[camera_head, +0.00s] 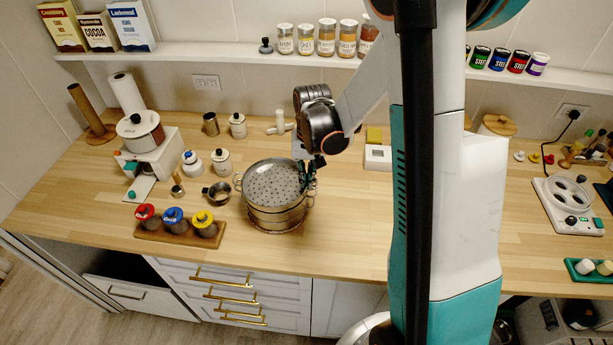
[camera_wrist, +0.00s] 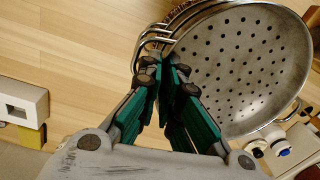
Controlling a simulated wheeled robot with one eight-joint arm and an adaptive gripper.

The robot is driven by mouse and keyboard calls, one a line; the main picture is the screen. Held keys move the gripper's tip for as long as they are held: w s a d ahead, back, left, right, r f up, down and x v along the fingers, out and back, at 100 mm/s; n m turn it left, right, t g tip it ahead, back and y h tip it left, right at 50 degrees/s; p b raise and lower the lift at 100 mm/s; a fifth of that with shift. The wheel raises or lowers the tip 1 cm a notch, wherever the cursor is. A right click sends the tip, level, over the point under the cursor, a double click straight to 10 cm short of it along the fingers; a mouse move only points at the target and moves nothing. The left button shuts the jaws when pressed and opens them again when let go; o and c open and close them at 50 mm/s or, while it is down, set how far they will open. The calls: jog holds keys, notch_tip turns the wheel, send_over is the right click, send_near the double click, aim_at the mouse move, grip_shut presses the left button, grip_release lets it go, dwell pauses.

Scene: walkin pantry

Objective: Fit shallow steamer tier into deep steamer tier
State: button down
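The shallow steamer tier (camera_head: 272,182) is a round grey metal pan with a perforated floor, on top of the steamer stack. Its holes and rim fill the upper right of the wrist view (camera_wrist: 240,70). The deep steamer tier (camera_head: 275,216) shows as a metal wall directly below it, standing on the counter. The upper pan looks shifted slightly left of the lower wall; I cannot tell whether it is seated. My gripper (camera_head: 310,178) is at the stack's right side, its fingers (camera_wrist: 168,72) closed together at the pan's rim beside the wire handles. The exact contact is partly hidden.
A small pot (camera_head: 217,192) and a rack with red, blue and yellow lidded jars (camera_head: 177,231) stand left of the stack. White canisters (camera_head: 222,161) stand behind left. A white box (camera_head: 377,158) is behind right. The counter in front and right is clear.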

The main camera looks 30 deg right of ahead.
jog(key=shift+f, duration=0.2)
dwell(0.7)
jog(key=c, duration=1.7)
grip_release()
jog(key=r, duration=1.2)
jog(key=shift+s+d, duration=0.15)
jog(key=shift+d, duration=0.1)
jog(key=shift+b, duration=0.3)
jog(key=s+a+n+t+b, duration=0.1)
jog(key=s+a+t+b, duration=0.1)
jog(key=s, duration=0.3)
jog(key=s+a+f+n+t+b, duration=0.1)
jog(key=s+a+n+t+b, duration=0.1)
jog(key=s+b, duration=0.3)
jog(key=s+a+f+n+t+b, duration=0.1)
jog(key=s+a+t+b, duration=0.2)
jog(key=s, duration=0.3)
jog(key=shift+s+a+f+n+h+b, duration=0.15)
jog(key=shift+a+n+b, duration=0.1)
jog(key=shift+a, duration=0.2)
jog(key=shift+s+a+r+n+h+b, duration=0.1)
jog(key=shift+s+a+n+h+b, duration=0.1)
jog(key=shift+a, duration=0.2)
